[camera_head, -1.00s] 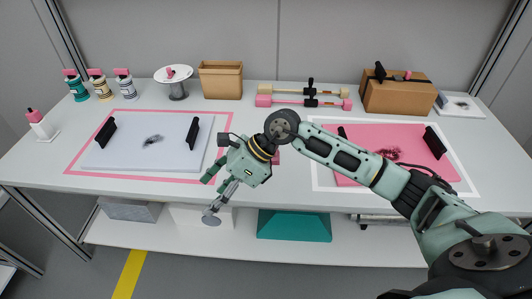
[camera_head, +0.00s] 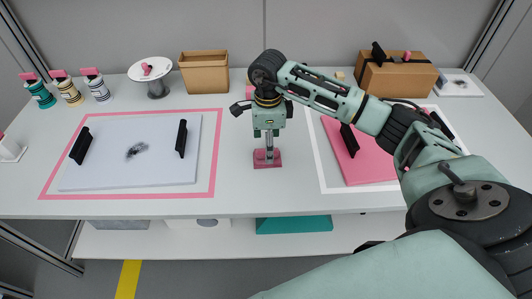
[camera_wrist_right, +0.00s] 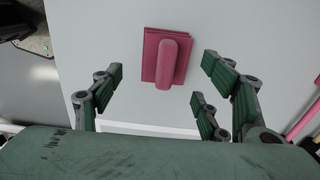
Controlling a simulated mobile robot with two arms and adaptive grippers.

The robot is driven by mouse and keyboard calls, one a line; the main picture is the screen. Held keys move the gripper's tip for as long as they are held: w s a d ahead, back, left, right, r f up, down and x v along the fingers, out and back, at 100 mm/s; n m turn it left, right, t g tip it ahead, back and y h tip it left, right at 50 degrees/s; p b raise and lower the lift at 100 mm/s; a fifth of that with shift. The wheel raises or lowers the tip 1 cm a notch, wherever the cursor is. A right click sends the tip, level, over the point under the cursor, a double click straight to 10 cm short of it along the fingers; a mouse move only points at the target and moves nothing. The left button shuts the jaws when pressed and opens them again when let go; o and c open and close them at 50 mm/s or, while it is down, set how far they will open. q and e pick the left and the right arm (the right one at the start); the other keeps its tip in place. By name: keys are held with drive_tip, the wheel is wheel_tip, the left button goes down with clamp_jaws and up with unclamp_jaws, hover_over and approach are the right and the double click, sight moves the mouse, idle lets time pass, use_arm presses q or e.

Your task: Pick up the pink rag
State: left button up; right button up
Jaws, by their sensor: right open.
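The pink rag (camera_head: 267,159) lies on the white table between the two framed work areas. In the right wrist view the rag (camera_wrist_right: 152,70) is a flat pink square with a raised, rounded pink bar on top. My right gripper (camera_head: 268,143) points straight down just above it. In the wrist view the open fingers stand on either side of the rag, with gaps and nothing between them in their grip. The right gripper hides part of the rag in the head view. My left gripper is not in view.
A pink-framed white board (camera_head: 140,170) with a dark smudge and black clamps lies left. A pink board (camera_head: 358,158) with black clamps lies right, partly under my arm. Bottles (camera_head: 70,92), a round stand (camera_head: 151,72), and boxes (camera_head: 203,73) stand behind.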

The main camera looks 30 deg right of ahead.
sight(259, 155)
drive_tip(key=f, duration=0.2)
drive_tip(key=w+f, duration=0.1)
drive_tip(key=f, duration=0.1)
drive_tip(key=shift+a+p, duration=0.15)
drive_tip(key=shift+p, duration=0.25)
drive_tip(key=shift+f, duration=0.4)
drive_tip(key=c, duration=0.7)
drive_tip(key=shift+c, duration=1.2)
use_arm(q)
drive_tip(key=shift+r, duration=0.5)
use_arm(e)
drive_tip(key=shift+c, duration=1)
